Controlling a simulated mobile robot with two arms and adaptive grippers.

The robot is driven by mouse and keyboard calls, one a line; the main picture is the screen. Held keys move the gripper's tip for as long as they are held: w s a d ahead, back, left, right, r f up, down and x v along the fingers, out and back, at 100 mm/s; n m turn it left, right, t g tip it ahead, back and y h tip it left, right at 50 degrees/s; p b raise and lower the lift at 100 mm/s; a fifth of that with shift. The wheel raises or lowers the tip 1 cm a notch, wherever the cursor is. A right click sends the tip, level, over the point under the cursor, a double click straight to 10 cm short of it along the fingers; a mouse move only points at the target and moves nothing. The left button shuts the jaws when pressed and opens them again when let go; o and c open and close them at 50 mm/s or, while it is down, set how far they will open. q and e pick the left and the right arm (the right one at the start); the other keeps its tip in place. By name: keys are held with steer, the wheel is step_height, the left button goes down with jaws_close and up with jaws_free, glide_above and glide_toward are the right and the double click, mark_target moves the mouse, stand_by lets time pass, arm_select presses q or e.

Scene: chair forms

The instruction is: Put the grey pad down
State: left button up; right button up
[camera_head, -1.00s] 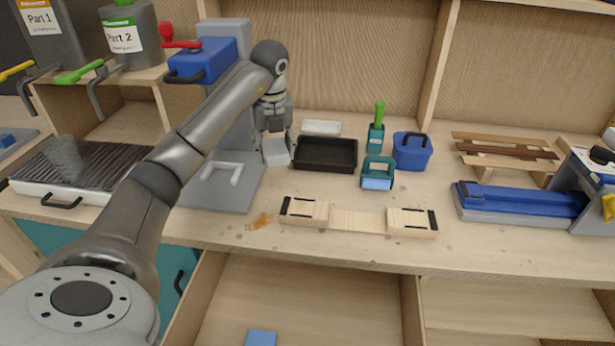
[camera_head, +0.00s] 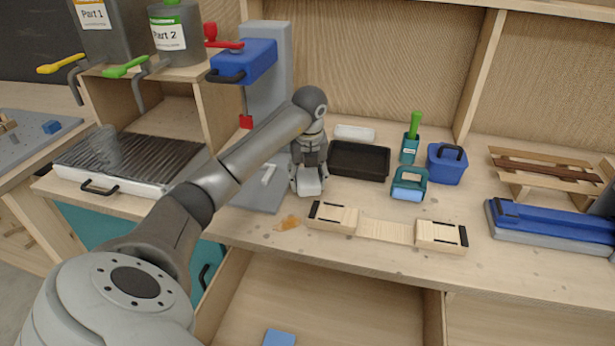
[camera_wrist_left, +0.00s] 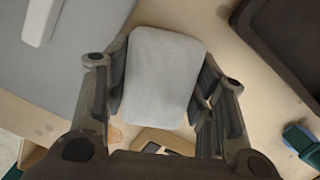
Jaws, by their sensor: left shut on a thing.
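The grey pad (camera_wrist_left: 163,78) is a light grey rounded block between the fingers of my left gripper (camera_wrist_left: 160,95) in the left wrist view. In the head view the left gripper (camera_head: 309,180) points down over the bench, with the pad (camera_head: 309,187) at its fingertips. The gripper is shut on the pad. It is over the wooden bench top, between the grey press base and the black tray. I cannot tell whether the pad touches the bench. My right gripper is not in view.
The black tray (camera_head: 359,161) is close to the right of the gripper. The wooden form (camera_head: 387,229) and an orange smear (camera_head: 288,222) are in front. The grey press base (camera_head: 262,191) is at left. A teal-handled tool (camera_head: 409,184) and blue bucket (camera_head: 446,164) stand further right.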

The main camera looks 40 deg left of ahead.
mark_target(308, 179)
arm_select(q)
steer(key=shift+f, duration=0.55)
steer(key=o, duration=1)
steer(key=shift+r, duration=0.1)
steer(key=shift+r, duration=0.25)
step_height(308, 179, up, 12)
steer(key=s+d+p, duration=0.1)
steer(key=shift+d+r, duration=0.2)
steer(key=shift+r, duration=0.05)
steer(key=shift+s, duration=0.1)
